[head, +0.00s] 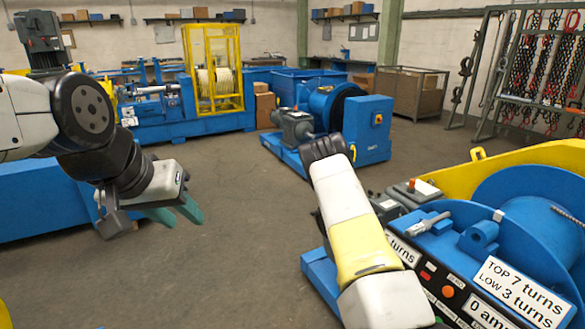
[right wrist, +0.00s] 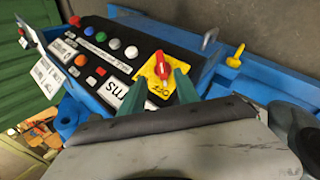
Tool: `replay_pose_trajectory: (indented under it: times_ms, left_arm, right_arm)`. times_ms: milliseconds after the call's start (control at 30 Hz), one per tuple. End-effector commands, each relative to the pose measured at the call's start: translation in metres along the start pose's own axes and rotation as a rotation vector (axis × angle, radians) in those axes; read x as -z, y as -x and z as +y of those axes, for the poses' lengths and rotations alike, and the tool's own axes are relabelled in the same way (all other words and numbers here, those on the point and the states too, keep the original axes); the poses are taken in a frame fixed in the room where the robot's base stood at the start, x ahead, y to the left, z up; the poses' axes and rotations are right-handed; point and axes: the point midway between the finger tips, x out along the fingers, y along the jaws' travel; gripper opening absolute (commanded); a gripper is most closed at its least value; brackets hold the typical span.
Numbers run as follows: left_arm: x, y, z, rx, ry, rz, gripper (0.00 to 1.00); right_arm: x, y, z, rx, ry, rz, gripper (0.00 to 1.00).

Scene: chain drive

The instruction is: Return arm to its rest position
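My left gripper (head: 182,217) hangs in the air at the left of the head view, over bare floor. Its two green fingers are apart with nothing between them. In the head view my right arm reaches forward beside the blue winch machine, and its gripper is hidden. In the right wrist view my right gripper (right wrist: 160,78) has its two green fingers apart, on either side of a red rotary switch (right wrist: 161,68) on a yellow plate. The plate reads OFF. I cannot tell whether the fingers touch the switch.
The blue winch with its drum (head: 530,215) and the black control panel (right wrist: 90,45) with coloured buttons stand close to my right arm. Another blue machine (head: 367,135) stands ahead. A yellow cage (head: 213,65) is farther back. The middle floor is clear.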

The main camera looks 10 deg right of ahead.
Motion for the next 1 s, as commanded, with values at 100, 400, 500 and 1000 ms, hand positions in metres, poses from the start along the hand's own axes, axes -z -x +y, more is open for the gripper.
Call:
replay_pose_trajectory:
  times_ms: [100,400,500,1000]
  left_arm:
    - [0.0,0.0,0.0,0.0,0.0,0.0,0.36]
    - [0.0,0.0,0.0,0.0,0.0,0.0,0.36]
    - [0.0,0.0,0.0,0.0,0.0,0.0,0.36]
    - [0.0,0.0,0.0,0.0,0.0,0.0,0.36]
  right_arm:
    - [-0.005,0.035,0.022,0.094,0.014,-0.012,0.38]
    - [-0.051,0.134,0.089,0.399,0.124,0.005,0.38]
    - [-0.073,0.163,0.113,0.496,0.171,0.034,0.38]
    - [-0.223,0.253,0.227,0.874,0.43,0.339,0.38]
